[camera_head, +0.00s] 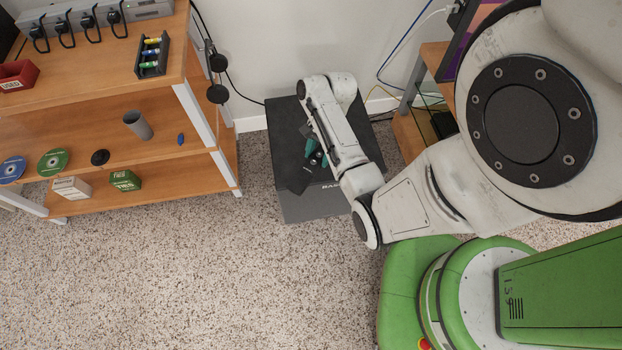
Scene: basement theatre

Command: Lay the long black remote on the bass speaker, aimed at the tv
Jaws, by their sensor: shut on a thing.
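The bass speaker (288,130) is a dark grey box on the carpet by the wall, in the middle of the view. My arm reaches over it from the right. My gripper (306,165), with teal parts, points down over the speaker's top and is shut on the long black remote. The remote is hard to make out against the dark top; a dark shape shows at the gripper's lower left. I cannot tell whether it touches the speaker or which way it is aimed. No tv can be clearly identified in this view.
A wooden shelf unit (195,178) stands left of the speaker, with a battery holder (152,56), a red bin (18,75), a grey cup (138,125) and discs. Another wooden unit (408,138) with cables stands close to the speaker's right. The carpet in front (200,270) is clear.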

